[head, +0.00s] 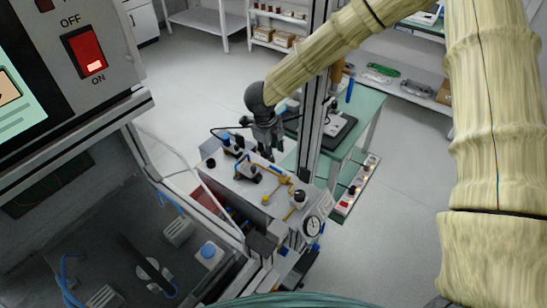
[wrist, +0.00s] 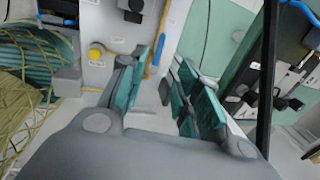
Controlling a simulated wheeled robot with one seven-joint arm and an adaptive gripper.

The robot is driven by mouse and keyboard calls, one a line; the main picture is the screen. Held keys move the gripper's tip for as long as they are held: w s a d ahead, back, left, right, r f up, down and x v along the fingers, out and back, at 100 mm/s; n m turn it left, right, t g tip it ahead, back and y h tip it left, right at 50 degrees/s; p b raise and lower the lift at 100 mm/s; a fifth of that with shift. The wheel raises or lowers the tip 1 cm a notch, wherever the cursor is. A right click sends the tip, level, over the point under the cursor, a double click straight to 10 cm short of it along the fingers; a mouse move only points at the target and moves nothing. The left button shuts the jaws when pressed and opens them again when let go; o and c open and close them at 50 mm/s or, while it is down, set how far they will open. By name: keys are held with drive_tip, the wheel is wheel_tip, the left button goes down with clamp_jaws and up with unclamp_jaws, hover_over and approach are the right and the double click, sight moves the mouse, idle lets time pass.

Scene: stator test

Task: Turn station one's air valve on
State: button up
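The air unit (head: 232,182) is a pale box with fittings on top, in the lower middle of the head view. A yellow lever (head: 277,170) sits on its top, and a second yellow lever (head: 290,212) is nearer its front edge. I cannot read which one is station one's air valve. My gripper (head: 270,153) points down just above the rear part of the unit. In the wrist view its green-padded fingers (wrist: 172,72) are apart with nothing between them. A yellow bar (wrist: 157,40) shows just beyond the left finger, with a yellow knob (wrist: 96,51) farther left; contact cannot be told.
A round gauge (head: 312,226) and a black knob (head: 299,197) stand at the unit's right end. A dark upright post rises close behind the unit. A green table (head: 366,108) and a power strip (head: 357,184) lie to the right. A control panel (head: 88,52) with a red switch is at left.

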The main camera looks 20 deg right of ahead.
drive_tip(key=shift+s+a+r, duration=0.15)
drive_tip(key=shift+r, duration=1)
